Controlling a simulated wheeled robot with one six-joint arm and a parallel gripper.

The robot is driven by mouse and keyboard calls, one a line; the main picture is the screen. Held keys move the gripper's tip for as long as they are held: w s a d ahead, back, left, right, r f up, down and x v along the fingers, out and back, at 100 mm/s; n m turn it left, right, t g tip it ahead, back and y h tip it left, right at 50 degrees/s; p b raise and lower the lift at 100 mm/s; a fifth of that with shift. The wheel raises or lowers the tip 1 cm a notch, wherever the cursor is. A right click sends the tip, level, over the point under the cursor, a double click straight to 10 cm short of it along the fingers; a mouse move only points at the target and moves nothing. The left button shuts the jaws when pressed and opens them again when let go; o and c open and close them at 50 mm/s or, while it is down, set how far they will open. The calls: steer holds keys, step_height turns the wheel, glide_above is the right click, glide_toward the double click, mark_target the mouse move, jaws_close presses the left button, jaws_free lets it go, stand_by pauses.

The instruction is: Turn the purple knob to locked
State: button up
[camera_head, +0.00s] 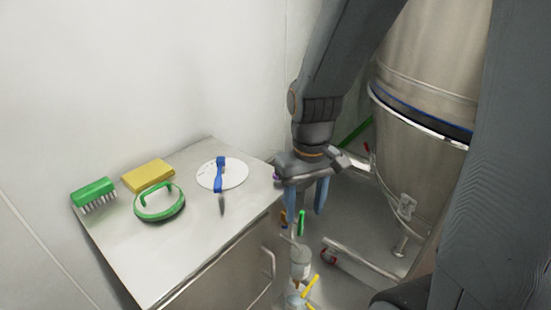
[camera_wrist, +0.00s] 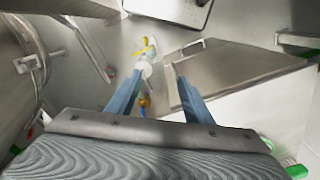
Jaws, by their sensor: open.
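My gripper (camera_head: 305,211) is open and points down beside the right edge of the steel cabinet. Its two blue-grey fingers also show in the wrist view (camera_wrist: 159,72), apart, with nothing held between them. A small purple spot (camera_head: 277,177) shows at the left side of my gripper, by the cabinet's edge. It is mostly hidden, and I cannot tell whether it is the purple knob or how it is turned. No purple knob can be made out in the wrist view.
On the cabinet top (camera_head: 165,255) lie a green brush (camera_head: 94,191), a yellow sponge (camera_head: 148,175), a green round-handled tool (camera_head: 160,203) and a blue-handled tool (camera_head: 220,173) on a white disc (camera_head: 238,173). A large steel vessel (camera_head: 425,145) stands right. Pale fittings with yellow handles (camera_head: 311,289) are below.

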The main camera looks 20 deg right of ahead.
steer(key=w+r+n+p, duration=0.1)
steer(key=w+n+p, duration=0.1)
steer(key=w, duration=0.5)
steer(key=w+r+n+p, duration=0.1)
steer(key=w+n+p, duration=0.2)
steer(key=w+p, duration=0.2)
steer(key=w+r+n+p, duration=0.1)
steer(key=w+p, duration=0.3)
steer(key=w, duration=0.5)
steer(key=shift+r+n, duration=0.2)
steer(key=shift+n, duration=0.7)
steer(key=shift+w+f, duration=0.2)
steer(key=shift+w, duration=0.05)
steer(key=shift+w+f+p, duration=0.1)
steer(key=shift+f+p, duration=1.3)
steer(key=shift+f, duration=2.45)
steer(key=c, duration=1.1)
